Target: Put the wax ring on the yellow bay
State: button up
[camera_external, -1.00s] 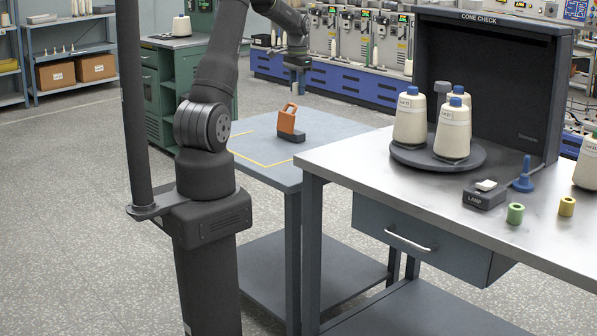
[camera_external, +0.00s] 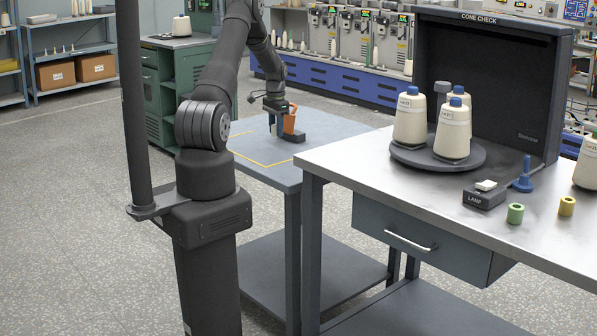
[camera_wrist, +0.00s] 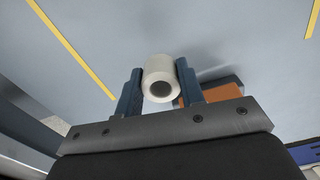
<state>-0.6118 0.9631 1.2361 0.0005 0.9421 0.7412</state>
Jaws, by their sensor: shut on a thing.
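A small off-white ring (camera_wrist: 160,71) with a dark hole, which I take for the wax ring, sits between the two blue fingers of my gripper (camera_wrist: 159,67) in the wrist view. The fingers are shut on it from both sides. In the external view my gripper (camera_external: 277,126) points down over the blue-grey table (camera_external: 335,124). I cannot make out the ring there. Yellow lines mark the bay (camera_external: 258,162) on this table; stripes also show in the wrist view (camera_wrist: 78,47). I cannot tell whether the ring touches the tabletop.
An orange object on a dark base (camera_external: 291,137) stands close beside my gripper, to the right. The steel bench (camera_external: 400,193) at the right holds yarn cones, a lamp box (camera_external: 483,196), a green ring (camera_external: 515,213) and a yellow ring (camera_external: 567,206). The table's front left is clear.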

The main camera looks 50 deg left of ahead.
aim_at(275, 148)
jog(key=shift+a+f, duration=0.35)
jog(key=shift+f, duration=1.85)
jog(key=o, duration=1)
jog(key=shift+f, duration=0.1)
jog(key=shift+c, duration=0.2)
notch_tip(275, 148, up, 12)
